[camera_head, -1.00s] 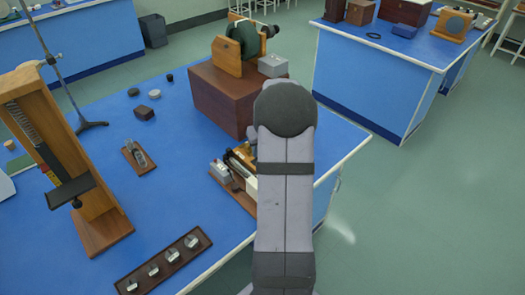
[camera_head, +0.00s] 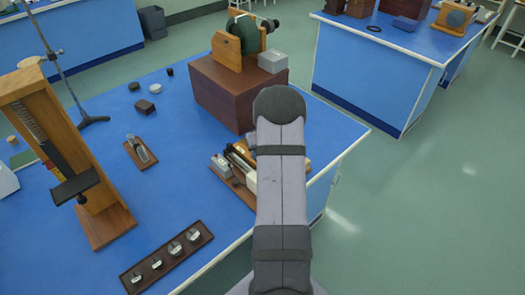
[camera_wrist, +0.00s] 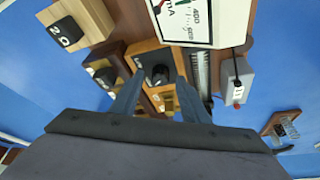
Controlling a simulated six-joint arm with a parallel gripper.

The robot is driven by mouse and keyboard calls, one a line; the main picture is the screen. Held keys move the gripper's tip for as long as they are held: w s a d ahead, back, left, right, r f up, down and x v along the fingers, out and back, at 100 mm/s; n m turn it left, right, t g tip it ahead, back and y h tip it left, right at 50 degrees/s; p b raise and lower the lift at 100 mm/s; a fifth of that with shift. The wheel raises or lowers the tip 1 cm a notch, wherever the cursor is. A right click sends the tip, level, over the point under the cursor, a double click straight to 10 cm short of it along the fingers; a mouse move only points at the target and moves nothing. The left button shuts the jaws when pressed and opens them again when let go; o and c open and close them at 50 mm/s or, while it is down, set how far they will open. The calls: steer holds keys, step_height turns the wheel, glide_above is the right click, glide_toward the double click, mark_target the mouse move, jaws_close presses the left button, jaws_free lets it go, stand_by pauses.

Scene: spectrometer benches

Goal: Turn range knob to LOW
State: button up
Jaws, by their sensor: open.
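In the wrist view a black knob (camera_wrist: 158,75) sits on an orange-brown wooden block, between the tips of my gripper (camera_wrist: 159,82). My gripper's two blue-grey fingers are apart, one on each side of the knob; I cannot tell whether they touch it. No range marking on the knob can be read. A white meter face (camera_wrist: 196,22) marked "mA" is just above it. In the head view the wooden apparatus (camera_head: 222,180) is partly hidden behind my arm, and the knob and gripper do not show there.
In the wrist view a grey box (camera_wrist: 238,83) with a red terminal is right of the knob, and a black block (camera_wrist: 65,33) is at upper left.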

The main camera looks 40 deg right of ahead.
steer(key=shift+f, duration=0.15)
jaws_close()
